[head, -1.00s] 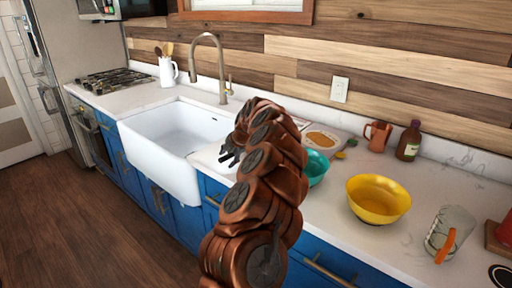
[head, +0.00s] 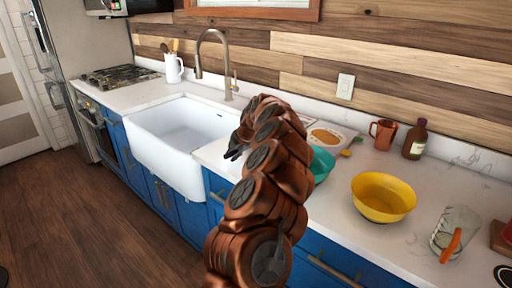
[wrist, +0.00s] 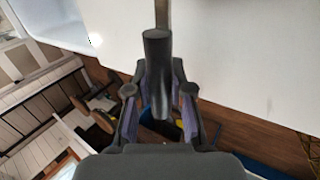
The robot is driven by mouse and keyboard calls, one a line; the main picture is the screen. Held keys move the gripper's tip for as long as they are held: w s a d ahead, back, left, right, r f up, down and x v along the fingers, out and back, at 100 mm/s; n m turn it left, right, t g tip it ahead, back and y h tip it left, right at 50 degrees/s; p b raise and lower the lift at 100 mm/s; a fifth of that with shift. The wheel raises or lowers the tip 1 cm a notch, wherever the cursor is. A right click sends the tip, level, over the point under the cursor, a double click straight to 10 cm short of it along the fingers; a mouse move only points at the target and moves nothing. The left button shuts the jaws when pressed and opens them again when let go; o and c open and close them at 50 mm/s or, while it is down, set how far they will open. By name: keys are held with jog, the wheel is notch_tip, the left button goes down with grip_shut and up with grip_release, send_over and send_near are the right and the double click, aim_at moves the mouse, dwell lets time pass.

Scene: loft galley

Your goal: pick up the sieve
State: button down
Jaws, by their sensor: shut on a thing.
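My gripper (head: 235,149) is above the counter just right of the sink in the head view, partly hidden by my own arm. In the wrist view my gripper (wrist: 160,122) is shut with its two fingers either side of a dark, rounded handle (wrist: 157,68). A narrow metallic shaft leads from that handle out of the top of the picture. I take it for the handle of the sieve; its mesh bowl is not visible in either view.
A white sink (head: 183,130) with a tall faucet (head: 226,65) is to the left. A teal bowl (head: 322,166), yellow bowl (head: 383,197), copper mug (head: 383,134), brown bottle (head: 415,140) and clear jug (head: 452,232) stand on the counter (head: 345,228) to the right.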

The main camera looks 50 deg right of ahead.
notch_tip(320, 180, up, 9)
jog(key=shift+f+b, duration=0.2)
jog(key=shift+b, duration=0.85)
jog(key=shift+r, duration=0.75)
